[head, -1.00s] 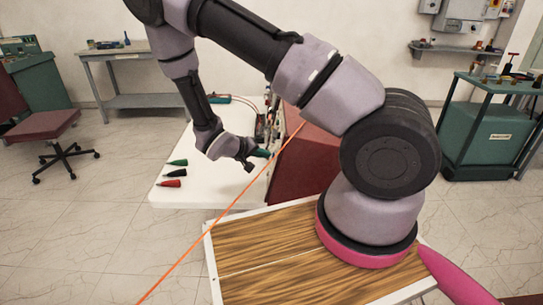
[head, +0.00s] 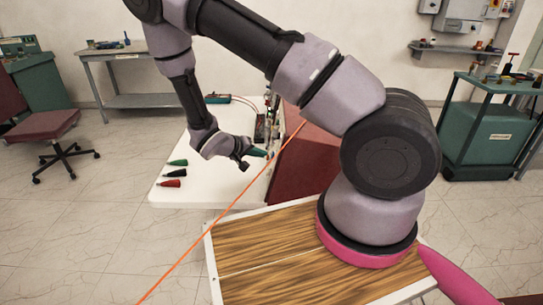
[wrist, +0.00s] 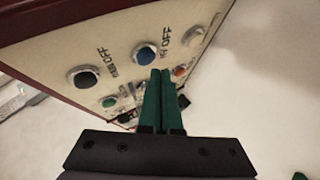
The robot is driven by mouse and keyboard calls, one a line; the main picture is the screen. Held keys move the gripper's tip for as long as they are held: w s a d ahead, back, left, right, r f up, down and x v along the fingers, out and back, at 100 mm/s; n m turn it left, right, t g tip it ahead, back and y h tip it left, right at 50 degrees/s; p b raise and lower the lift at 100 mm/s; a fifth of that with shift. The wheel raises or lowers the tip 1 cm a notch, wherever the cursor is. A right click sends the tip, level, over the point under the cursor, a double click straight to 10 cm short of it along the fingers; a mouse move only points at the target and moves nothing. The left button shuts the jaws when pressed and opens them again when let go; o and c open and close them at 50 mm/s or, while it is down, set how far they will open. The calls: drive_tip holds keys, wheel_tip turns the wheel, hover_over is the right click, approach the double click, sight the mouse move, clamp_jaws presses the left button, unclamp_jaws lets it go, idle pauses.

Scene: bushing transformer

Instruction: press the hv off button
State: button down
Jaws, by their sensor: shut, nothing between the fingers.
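The control panel's pale face (wrist: 60,50) fills the upper left of the wrist view. It carries a bright blue round button (wrist: 145,54) and a darker blue one (wrist: 84,77). An "HV OFF" label (wrist: 180,36) is printed just right of the bright blue button, and another label ending in "OFF" is beside the darker one. My gripper (wrist: 161,72) is shut and empty, its green fingertips just below and right of the bright blue button; I cannot tell whether they touch the panel. In the head view my gripper (head: 262,153) is beside the panel, whose face is seen edge-on.
A pale knob (wrist: 194,35), an orange button (wrist: 180,71) and a green button (wrist: 109,102) are also on the panel. The red-brown console (head: 306,165) stands on a white table (head: 205,193) with several coloured cones at left. An orange cable (head: 225,212) crosses the head view.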

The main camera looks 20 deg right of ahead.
drive_tip(key=a, duration=0.1)
drive_tip(key=w+a, duration=0.1)
drive_tip(key=a, duration=0.1)
drive_tip(key=a+r, duration=0.1)
drive_tip(key=shift+w+a+r, duration=0.1)
drive_tip(key=shift+w+a, duration=0.15)
drive_tip(key=shift+a, duration=0.05)
idle(0.9)
